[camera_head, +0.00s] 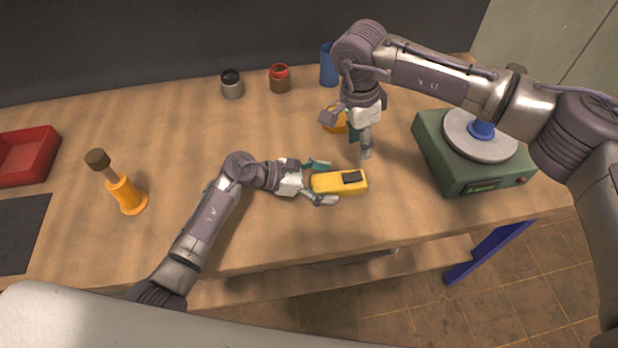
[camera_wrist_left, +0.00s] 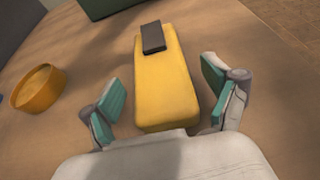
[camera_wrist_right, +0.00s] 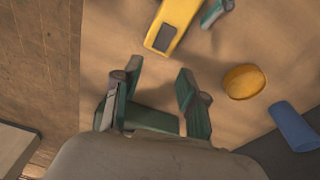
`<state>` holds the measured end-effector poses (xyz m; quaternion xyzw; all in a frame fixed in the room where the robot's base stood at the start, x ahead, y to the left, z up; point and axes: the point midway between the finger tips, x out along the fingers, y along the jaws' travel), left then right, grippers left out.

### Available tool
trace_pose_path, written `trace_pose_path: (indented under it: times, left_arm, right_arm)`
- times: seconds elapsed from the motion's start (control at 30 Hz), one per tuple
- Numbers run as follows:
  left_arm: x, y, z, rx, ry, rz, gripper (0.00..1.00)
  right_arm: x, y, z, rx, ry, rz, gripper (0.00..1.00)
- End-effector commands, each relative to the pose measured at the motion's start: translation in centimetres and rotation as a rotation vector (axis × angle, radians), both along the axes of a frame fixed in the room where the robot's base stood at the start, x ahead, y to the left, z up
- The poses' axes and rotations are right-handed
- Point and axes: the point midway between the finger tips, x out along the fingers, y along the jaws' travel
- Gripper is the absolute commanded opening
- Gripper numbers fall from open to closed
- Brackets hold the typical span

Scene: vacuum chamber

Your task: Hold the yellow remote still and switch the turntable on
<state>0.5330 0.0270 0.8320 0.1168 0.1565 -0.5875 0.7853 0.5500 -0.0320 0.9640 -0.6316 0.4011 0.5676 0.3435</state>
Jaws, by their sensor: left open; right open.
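The yellow remote (camera_head: 328,184) lies on the table with a dark button (camera_head: 352,176) near its right end. It also shows in the left wrist view (camera_wrist_left: 163,90) and at the top of the right wrist view (camera_wrist_right: 180,18). My left gripper (camera_head: 322,182) is open, its fingers on either side of the remote's near end, with gaps visible in the left wrist view. My right gripper (camera_head: 358,138) is open and empty above the table, beyond the remote. The turntable (camera_head: 455,165) is a green box with a grey disc and a blue piece on top, at the right.
An orange bowl (camera_head: 333,121) sits behind my right gripper, with a blue cup (camera_head: 328,68) farther back. Two jars (camera_head: 232,86) (camera_head: 280,80) stand at the back. An orange-handled tool (camera_head: 127,195) and a red tray (camera_head: 28,157) are at left. The front table edge is close.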

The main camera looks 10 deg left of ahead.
Motion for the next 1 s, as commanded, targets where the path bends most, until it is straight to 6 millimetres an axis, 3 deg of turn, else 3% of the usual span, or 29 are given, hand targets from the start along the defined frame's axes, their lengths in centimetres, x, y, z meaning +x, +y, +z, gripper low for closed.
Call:
trace_pose_path:
  times: [0.43,0.87,1.0]
  left_arm:
    - [0.3,-1.0,-0.4,0.000,-0.001,-0.001,0.88]
    - [0.3,-1.0,-0.4,0.000,0.000,-0.001,0.16]
    - [0.2,-1.0,-0.4,0.000,0.000,-0.001,0.15]
  right_arm:
    - [0.0,0.0,0.0,0.000,0.000,0.000,0.42]
    - [0.0,0.0,0.0,0.000,0.000,0.000,0.42]
    - [0.0,0.3,1.5,0.005,-0.007,-0.044,0.20]
